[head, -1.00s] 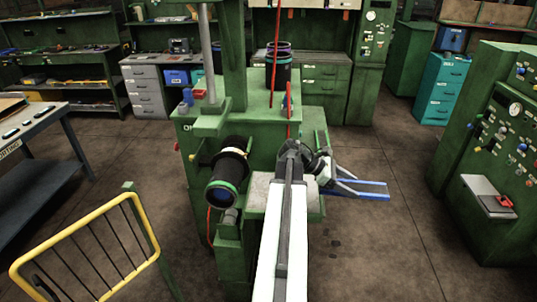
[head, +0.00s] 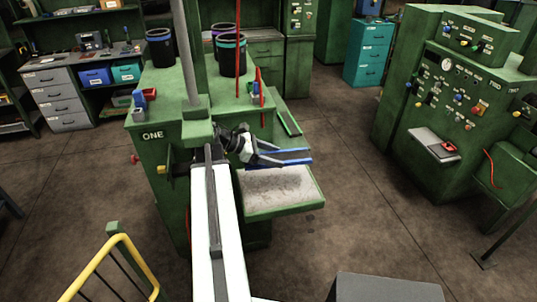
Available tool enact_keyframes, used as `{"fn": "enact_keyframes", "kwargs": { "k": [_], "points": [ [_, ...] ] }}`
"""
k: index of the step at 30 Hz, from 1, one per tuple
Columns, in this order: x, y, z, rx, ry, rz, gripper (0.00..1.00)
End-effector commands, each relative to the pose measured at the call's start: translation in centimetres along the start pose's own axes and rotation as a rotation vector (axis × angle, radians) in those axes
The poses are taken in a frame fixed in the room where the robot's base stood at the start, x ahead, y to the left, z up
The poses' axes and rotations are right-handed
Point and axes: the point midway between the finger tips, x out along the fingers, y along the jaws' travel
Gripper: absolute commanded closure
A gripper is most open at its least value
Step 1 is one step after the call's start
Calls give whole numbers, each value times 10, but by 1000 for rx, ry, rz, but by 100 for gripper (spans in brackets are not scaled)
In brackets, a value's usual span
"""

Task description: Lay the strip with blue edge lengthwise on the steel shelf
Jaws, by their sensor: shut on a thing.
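My gripper (head: 279,157) is shut on the strip with blue edge (head: 299,162). The strip shows as thin blue lines pointing right, roughly level. It is in front of the green machine marked ONE (head: 153,135), by the far side of a grey-topped shelf (head: 280,186) in a green frame. This shelf looks like the steel shelf, and its visible top is bare. I cannot tell whether the strip touches it or hangs above it. My arm hides the shelf's left side.
Black sleeves with coloured rings (head: 232,56) stand on the machine top beside red upright rods (head: 237,70). Another green machine (head: 455,110) on the right has a small grey shelf (head: 425,139) with a red thing on it. A yellow rail (head: 97,268) is at lower left. Floor between the machines is clear.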

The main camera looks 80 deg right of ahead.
Motion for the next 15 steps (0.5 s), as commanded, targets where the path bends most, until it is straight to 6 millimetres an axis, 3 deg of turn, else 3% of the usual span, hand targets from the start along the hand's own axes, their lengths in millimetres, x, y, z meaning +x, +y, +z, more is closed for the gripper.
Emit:
{"fn": "enact_keyframes", "kwargs": {
  "k": [15],
  "points": [
    [29, 1, -57, -1, 0, 3, 78]
  ]
}}
